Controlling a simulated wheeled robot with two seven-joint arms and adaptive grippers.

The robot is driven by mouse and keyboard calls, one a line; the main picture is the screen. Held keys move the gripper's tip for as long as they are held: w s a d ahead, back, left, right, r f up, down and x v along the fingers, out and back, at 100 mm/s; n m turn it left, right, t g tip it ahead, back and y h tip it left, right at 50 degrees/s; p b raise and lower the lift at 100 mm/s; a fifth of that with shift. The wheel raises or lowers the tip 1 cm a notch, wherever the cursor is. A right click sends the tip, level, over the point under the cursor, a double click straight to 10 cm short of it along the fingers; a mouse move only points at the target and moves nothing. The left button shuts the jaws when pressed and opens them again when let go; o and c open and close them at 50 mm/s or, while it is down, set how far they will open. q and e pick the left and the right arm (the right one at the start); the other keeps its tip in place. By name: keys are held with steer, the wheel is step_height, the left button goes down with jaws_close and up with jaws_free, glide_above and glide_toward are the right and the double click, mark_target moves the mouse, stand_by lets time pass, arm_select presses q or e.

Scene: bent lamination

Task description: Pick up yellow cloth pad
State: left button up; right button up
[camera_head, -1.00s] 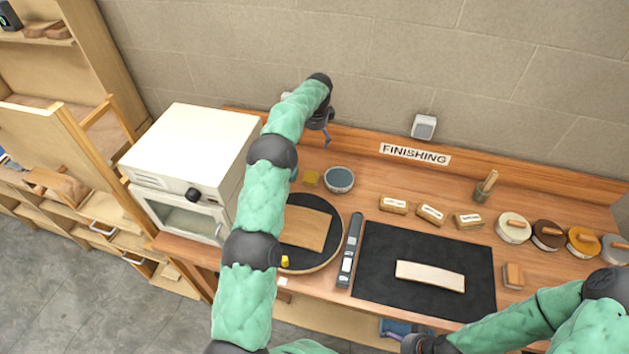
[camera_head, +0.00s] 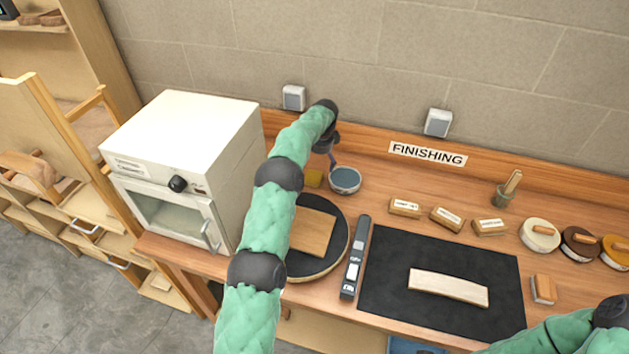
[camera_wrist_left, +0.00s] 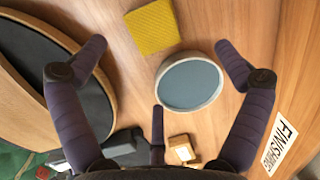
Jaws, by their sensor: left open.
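The yellow cloth pad (camera_head: 313,178) lies flat on the wooden bench, just left of a round bowl of blue-grey content (camera_head: 345,181). My left arm partly hides it in the head view. In the left wrist view the pad (camera_wrist_left: 152,27) is fully visible near the top, with the bowl (camera_wrist_left: 189,83) below and right of it. My left gripper (camera_head: 332,160) hangs above the bench near the bowl's back left edge. In the wrist view its fingers (camera_wrist_left: 161,44) are spread and empty, with the pad between and beyond their tips. My right gripper is outside the frame.
A round board with a dark top and wooden piece (camera_head: 312,232) lies left of a grey tool (camera_head: 355,258). A black mat (camera_head: 385,285) holds a pale strip (camera_head: 448,287). A white cabinet (camera_head: 185,140) stands left. Labelled blocks (camera_head: 447,218) and several round tins sit right.

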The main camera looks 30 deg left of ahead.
mark_target(314, 176)
arm_select(q)
steer(key=f, duration=0.3)
steer(key=shift+w+a+f, duration=0.2)
steer(key=shift+a+f, duration=0.05)
steer(key=shift+f, duration=0.05)
steer(key=shift+s+a+f+b, duration=0.15)
steer(key=shift+a+f, duration=0.15)
steer(key=shift+f, duration=1.05)
steer(key=shift+w+a+f+b, duration=0.15)
steer(key=shift+a+f, duration=0.15)
steer(key=shift+f, duration=1)
steer(key=shift+s, duration=0.15)
steer(key=c, duration=0.9)
